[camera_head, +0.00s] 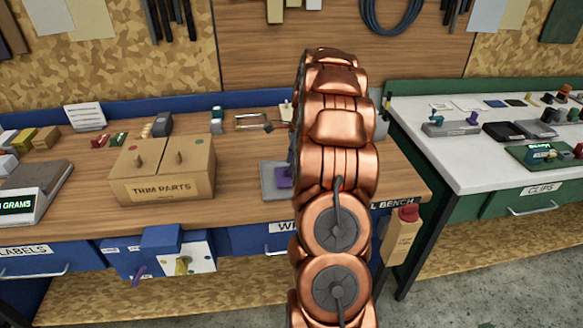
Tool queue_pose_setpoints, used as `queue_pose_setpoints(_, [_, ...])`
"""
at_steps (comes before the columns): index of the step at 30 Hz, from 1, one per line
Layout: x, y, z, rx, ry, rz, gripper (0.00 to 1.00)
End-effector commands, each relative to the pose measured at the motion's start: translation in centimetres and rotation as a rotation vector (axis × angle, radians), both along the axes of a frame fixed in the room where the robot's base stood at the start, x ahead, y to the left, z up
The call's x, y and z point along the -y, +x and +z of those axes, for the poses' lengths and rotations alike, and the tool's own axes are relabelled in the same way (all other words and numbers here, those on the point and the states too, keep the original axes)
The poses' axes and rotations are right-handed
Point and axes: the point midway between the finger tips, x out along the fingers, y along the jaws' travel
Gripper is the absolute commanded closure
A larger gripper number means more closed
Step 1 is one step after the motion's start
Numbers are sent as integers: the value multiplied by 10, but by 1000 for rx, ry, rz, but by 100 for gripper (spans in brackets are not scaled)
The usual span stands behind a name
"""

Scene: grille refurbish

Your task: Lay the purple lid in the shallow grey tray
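A purple piece (284,176) lies at a flat grey square piece (268,192) on the wooden bench, just left of my copper arm. The arm covers their right side, so I cannot tell whether these are the lid and the shallow tray, or whether the purple piece lies inside the grey one. My gripper does not show; the arm links rise through the middle of the view and hide what is behind them.
A cardboard "TRIM PARTS" box (162,172) stands on the wooden bench (235,208), left of the grey piece. A wire-framed item (253,122) lies behind. A white-topped bench (450,160) at right holds a black tray (503,132).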

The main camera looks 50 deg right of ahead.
Motion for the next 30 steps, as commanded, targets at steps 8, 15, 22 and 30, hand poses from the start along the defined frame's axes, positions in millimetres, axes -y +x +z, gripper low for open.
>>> queue_pose_setpoints(8, [8, -5, 45, 2, -3, -1, 61])
queue_pose_setpoints(15, [12, -10, 77, -2, 1, 0, 61])
queue_pose_setpoints(22, [15, -12, 95, -2, 1, 0, 61])
queue_pose_setpoints(30, [15, -13, 100, -3, 2, 1, 61])
